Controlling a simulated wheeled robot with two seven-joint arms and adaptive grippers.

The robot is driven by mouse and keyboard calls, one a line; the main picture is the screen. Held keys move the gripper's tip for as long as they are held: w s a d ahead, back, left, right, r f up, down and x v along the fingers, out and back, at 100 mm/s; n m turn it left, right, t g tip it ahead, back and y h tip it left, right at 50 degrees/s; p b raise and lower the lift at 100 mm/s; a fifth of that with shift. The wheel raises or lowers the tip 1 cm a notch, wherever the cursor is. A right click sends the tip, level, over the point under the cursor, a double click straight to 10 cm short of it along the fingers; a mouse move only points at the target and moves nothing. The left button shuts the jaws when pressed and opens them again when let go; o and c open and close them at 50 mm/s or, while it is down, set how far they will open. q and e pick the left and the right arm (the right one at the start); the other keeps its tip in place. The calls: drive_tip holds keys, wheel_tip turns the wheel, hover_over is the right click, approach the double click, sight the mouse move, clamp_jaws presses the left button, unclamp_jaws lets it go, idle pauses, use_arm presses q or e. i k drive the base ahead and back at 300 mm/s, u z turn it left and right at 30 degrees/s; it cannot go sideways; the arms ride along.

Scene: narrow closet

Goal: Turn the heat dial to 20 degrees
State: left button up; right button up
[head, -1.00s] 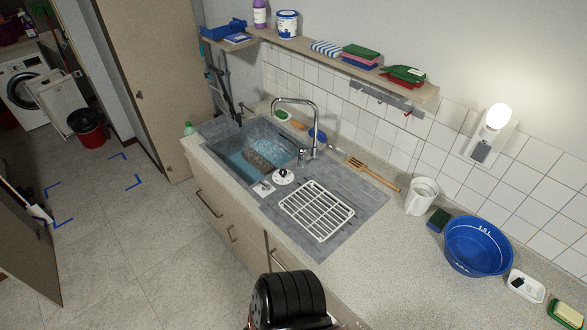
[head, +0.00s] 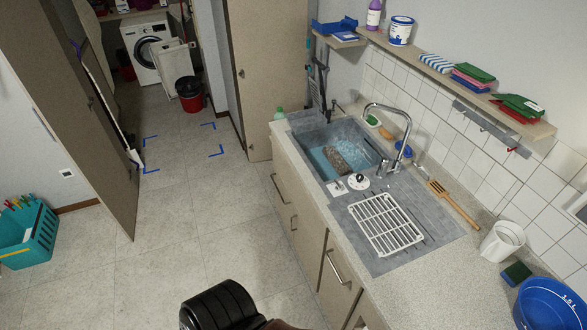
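No heat dial with readable degree marks shows. A round white piece with a dark centre (head: 358,182) lies at the near edge of the sink (head: 318,132), beside a small white square piece (head: 336,187); I cannot tell what either is. A dark ribbed part at the bottom edge seems to be part of my own arm. Neither of my grippers can be made out.
A counter with a tap (head: 388,140), a white rack (head: 386,225), a white mug (head: 502,241) and a blue basin (head: 550,305) runs along the right. Open tiled floor lies left of it. A teal crate (head: 28,235), a red bin (head: 190,95) and a washing machine (head: 150,50) stand further left.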

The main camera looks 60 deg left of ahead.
sight(360, 177)
drive_tip(key=u, duration=1.95)
